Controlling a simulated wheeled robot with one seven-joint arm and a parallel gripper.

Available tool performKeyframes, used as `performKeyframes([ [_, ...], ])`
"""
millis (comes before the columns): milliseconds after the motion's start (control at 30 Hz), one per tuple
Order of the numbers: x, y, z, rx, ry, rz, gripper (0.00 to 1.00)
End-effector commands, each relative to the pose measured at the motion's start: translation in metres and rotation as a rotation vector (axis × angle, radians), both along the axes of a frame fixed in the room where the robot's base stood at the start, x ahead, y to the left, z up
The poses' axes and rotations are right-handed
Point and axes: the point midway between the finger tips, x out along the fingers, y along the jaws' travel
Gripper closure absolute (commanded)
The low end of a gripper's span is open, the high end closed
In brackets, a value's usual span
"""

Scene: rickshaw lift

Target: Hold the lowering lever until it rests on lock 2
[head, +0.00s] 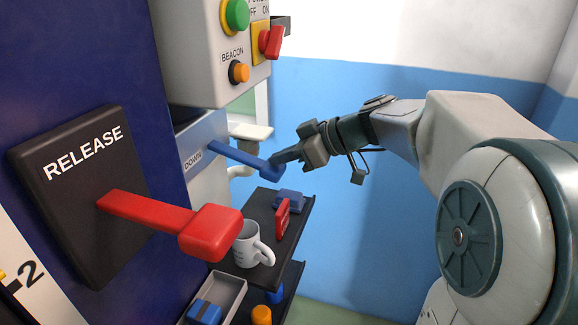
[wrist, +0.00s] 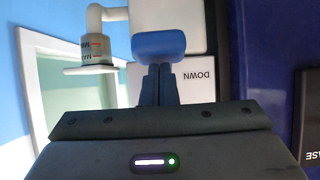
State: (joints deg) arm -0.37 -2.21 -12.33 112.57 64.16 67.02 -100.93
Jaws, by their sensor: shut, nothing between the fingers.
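The blue lowering lever (head: 237,158) sticks out from a pale plate marked DOWN (head: 193,160) on the dark blue column. Its blue end pad shows in the wrist view (wrist: 158,45), straight ahead of my fingers. My gripper (head: 278,159) is shut and empty, with its fingertips at the lever's pad; they look in contact or very close, and I cannot tell which. The closed fingers also show in the wrist view (wrist: 159,84). The red release lever (head: 175,218) projects from the black RELEASE plate (head: 85,190). A "2" mark (head: 28,274) is at lower left; the lock itself is not clear.
A grey control box (head: 205,55) with a green button, a red switch and an orange BEACON button hangs above. Below are a dark shelf (head: 259,213) with a white mug (head: 252,246), and a grey tray (head: 228,296). The space before the blue wall (head: 330,220) is open.

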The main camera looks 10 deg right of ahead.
Motion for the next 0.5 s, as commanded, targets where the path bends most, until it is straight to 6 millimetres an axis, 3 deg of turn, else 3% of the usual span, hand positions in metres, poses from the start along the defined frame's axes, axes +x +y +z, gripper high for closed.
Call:
performKeyframes([
  [33,0.0,0.001,-0.009,0.008,-0.004,0.004,1.0],
  [467,0.001,-0.003,-0.025,0.09,-0.048,-0.006,1.0],
  [500,0.001,-0.003,-0.018,0.089,-0.045,-0.005,1.0],
])
